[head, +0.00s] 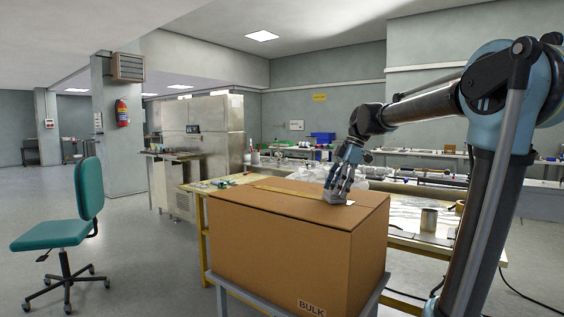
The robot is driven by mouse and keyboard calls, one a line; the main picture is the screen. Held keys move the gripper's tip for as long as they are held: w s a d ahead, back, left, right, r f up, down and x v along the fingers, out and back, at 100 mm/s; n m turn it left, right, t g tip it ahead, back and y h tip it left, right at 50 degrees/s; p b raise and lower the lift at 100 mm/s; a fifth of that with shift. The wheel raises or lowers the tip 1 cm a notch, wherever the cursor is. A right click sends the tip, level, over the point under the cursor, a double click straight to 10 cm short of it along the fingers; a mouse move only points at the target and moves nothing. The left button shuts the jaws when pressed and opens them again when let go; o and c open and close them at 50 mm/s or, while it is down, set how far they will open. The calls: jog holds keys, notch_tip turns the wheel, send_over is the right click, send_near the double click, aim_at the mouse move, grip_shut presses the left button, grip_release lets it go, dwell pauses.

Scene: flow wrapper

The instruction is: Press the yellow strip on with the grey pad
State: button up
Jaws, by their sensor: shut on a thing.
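A large cardboard box (280,240) stands on a grey stand, with "BULK" printed low on its front. The yellow strip (285,191) lies along the seam of the box top, running from the far left edge toward the right. My gripper (338,188) points down over the right part of the top and is shut on the grey pad (336,198). The pad is at the strip, low against the box top; I cannot tell whether it touches. The pad and fingers hide part of the strip, and a short piece shows right of the pad.
A yellow-framed workbench (235,181) with tools and clutter runs behind the box. A metal cylinder (428,220) stands on the bench at the right. A green office chair (70,225) stands at the left. The floor between chair and box is clear.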

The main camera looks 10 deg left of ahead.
jog(key=shift+r, duration=3.95)
